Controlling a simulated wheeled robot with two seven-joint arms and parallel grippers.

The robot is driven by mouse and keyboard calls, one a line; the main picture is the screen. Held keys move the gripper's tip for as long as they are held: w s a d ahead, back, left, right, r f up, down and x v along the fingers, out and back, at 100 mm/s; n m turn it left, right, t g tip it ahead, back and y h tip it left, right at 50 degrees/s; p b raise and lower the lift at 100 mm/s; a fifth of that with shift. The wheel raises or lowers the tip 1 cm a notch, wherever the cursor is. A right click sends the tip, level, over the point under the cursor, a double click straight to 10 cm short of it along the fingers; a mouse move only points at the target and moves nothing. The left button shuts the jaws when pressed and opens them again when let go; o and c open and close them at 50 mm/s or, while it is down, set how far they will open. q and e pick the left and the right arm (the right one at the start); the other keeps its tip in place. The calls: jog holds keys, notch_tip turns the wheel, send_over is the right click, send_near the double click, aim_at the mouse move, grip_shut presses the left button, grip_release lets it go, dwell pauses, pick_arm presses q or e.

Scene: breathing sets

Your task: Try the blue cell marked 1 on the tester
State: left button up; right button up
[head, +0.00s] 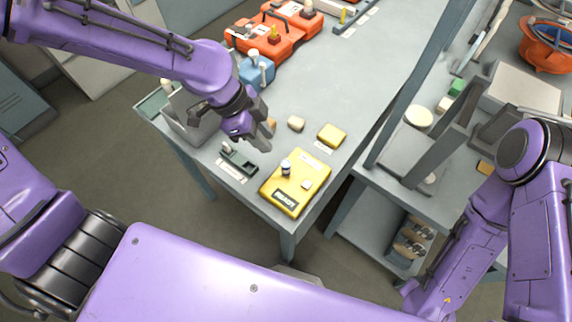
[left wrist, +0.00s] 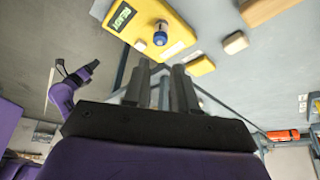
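The yellow tester (head: 311,170) lies near the table's front corner, with a dark display and a pale button on top. A small cell (head: 285,168) stands upright on it; in the left wrist view this cell (left wrist: 160,38) shows a blue side and a pale top. Its number cannot be read. My left gripper (head: 256,141) is open and empty, above the table to the left of the tester and apart from the cell. Its spread fingers also show in the left wrist view (left wrist: 161,92). My right arm is at the right; its gripper is not in view.
A dark green holder (head: 243,162) with a small upright piece (head: 227,148) sits left of the tester. A yellow block (head: 332,135) and a beige block (head: 296,123) lie behind it. A grey bin (head: 180,125), blue box (head: 262,74) and orange cases (head: 258,40) stand farther back.

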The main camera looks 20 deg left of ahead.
pick_arm(q)
grip_shut()
dwell(1.4)
